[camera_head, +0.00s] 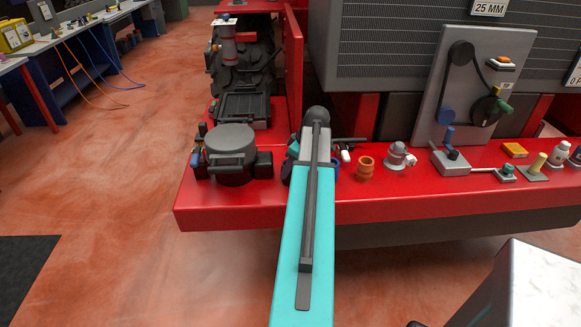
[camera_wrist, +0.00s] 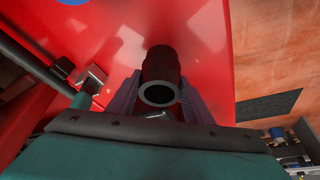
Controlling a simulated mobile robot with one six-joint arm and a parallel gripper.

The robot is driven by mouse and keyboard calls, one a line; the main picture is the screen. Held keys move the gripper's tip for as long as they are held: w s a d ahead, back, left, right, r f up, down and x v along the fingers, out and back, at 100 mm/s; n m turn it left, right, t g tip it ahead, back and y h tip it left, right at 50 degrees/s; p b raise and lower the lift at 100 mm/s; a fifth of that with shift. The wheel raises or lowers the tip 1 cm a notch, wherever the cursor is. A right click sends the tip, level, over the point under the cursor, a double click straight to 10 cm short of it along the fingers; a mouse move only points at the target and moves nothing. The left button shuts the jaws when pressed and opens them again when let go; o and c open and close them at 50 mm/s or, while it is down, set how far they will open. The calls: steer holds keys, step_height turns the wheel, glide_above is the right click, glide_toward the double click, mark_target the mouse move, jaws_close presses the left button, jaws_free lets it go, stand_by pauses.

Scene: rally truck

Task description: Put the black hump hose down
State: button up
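The black hump hose (camera_wrist: 162,68) is in the wrist view, a dark ribbed tube with its round open end facing the camera. My gripper (camera_wrist: 159,80) has one finger on each side of the hose and is shut on it. The red surface (camera_wrist: 205,45) lies beyond the hose; I cannot tell whether the hose touches it. In the head view my own arm covers most of the gripper, and the hose cannot be made out there.
On the red deck (camera_head: 250,209), a dark round lidded part (camera_head: 231,152) stands left of my arm. An orange ribbed piece (camera_head: 366,167), a grey fitting (camera_head: 399,156) and a grey block with a lever (camera_head: 451,161) stand to its right. The deck's front strip is mostly bare.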

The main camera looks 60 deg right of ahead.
steer(key=o, duration=0.4)
steer(key=shift+r, duration=0.25)
steer(key=b+v, duration=0.2)
steer(key=v, duration=0.9)
steer(key=shift+s+r, duration=0.25)
steer(key=shift+r, duration=0.1)
stand_by(0.6)
